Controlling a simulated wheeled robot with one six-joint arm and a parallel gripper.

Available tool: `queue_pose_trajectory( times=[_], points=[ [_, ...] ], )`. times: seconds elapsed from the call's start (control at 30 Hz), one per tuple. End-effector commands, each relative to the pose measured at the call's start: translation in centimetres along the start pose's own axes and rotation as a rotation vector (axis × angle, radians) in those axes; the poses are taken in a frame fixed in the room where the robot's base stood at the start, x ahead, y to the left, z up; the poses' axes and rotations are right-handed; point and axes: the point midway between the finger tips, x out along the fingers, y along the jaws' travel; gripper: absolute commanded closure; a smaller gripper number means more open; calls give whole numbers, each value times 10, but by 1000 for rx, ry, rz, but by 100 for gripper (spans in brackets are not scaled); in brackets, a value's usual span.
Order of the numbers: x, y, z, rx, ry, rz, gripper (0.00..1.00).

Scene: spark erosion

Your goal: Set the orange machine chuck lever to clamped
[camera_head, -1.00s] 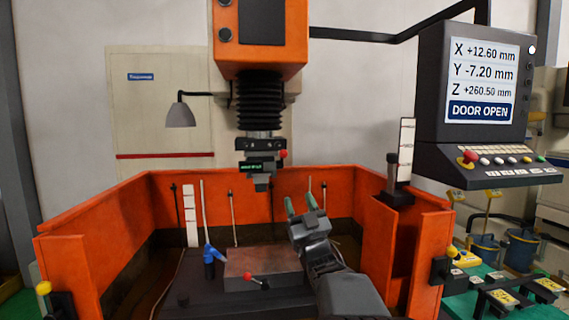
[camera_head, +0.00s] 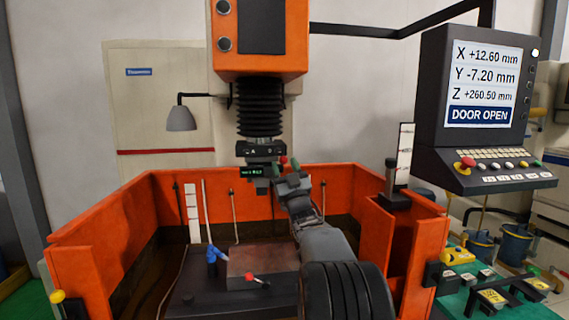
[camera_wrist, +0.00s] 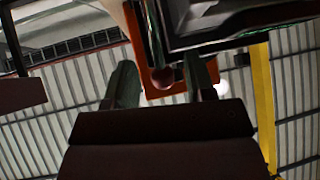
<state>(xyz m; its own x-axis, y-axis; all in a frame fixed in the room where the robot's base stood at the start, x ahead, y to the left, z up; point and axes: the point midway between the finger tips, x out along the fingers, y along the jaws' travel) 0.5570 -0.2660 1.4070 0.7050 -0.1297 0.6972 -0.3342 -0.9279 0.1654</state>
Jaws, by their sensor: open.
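The orange machine (camera_head: 232,58) has a dark chuck (camera_head: 258,150) under its black bellows. A lever with a red ball knob (camera_head: 283,160) sticks out at the chuck's right side. My gripper (camera_head: 288,175) is just below and right of this knob, fingers pointing up.
A second lever with a red knob (camera_head: 250,277) sits at the block (camera_head: 265,259) on the tank table. Blue nozzle (camera_head: 213,254) stands beside it. Orange tank walls (camera_head: 120,215) surround the work area. The control panel (camera_head: 484,90) at right reads DOOR OPEN.

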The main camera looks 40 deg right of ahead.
Motion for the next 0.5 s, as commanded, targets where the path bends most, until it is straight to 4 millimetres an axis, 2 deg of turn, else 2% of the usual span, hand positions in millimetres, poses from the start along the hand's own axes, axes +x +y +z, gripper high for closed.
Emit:
queue_pose_trajectory(
  times=[0.33,0.5],
  points=[
    [3,0,0,0,0,0,50],
    [3,0,0,0,0,0,66]
  ],
)
